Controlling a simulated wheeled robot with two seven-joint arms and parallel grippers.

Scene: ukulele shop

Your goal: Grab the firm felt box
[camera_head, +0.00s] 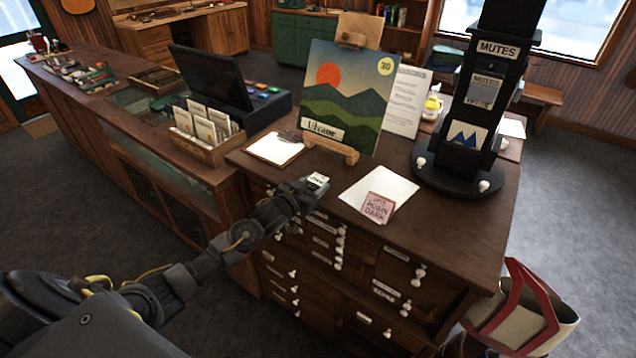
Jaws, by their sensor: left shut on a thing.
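My left gripper (312,186) reaches in from the left to the front edge of the dark wooden drawer cabinet (460,225). It is shut on a small box (318,179) with a pale label and dark lettering too small to read surely. The gripper covers the box's lower part, so I cannot tell whether it touches the cabinet top. My right gripper does not show.
A landscape picture (345,100) on a wooden easel stands behind the gripper, with a clipboard (276,149) to its left. A black "MUTES" stand (460,180) is at the right. A card tray (208,149) sits on the left counter. A red and cream bag (525,310) is below right.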

